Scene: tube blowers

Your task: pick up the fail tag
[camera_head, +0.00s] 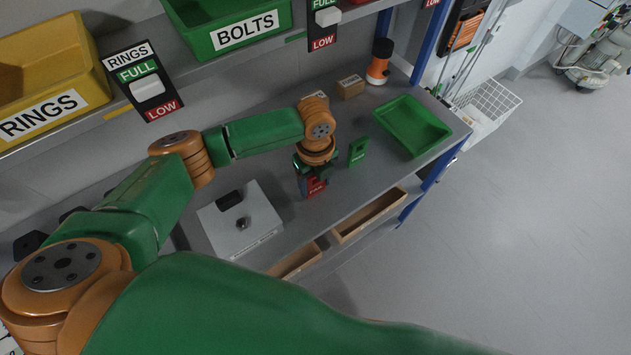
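The red fail tag (316,187) stands on the grey workbench (345,193), right below my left gripper (312,178). The gripper comes down from above and its fingers are at the tag's upper part. Whether the fingers are open or closed on the tag is too small to tell. A green tag (358,152) stands just to the right, apart from the gripper. My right gripper is not in view.
A green tray (411,127) lies on the bench's right part, with an orange-and-black bottle (379,62) and a small cardboard box (350,87) behind it. A light grey box (241,222) lies left of the gripper. Open drawers (368,216) jut from the bench front.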

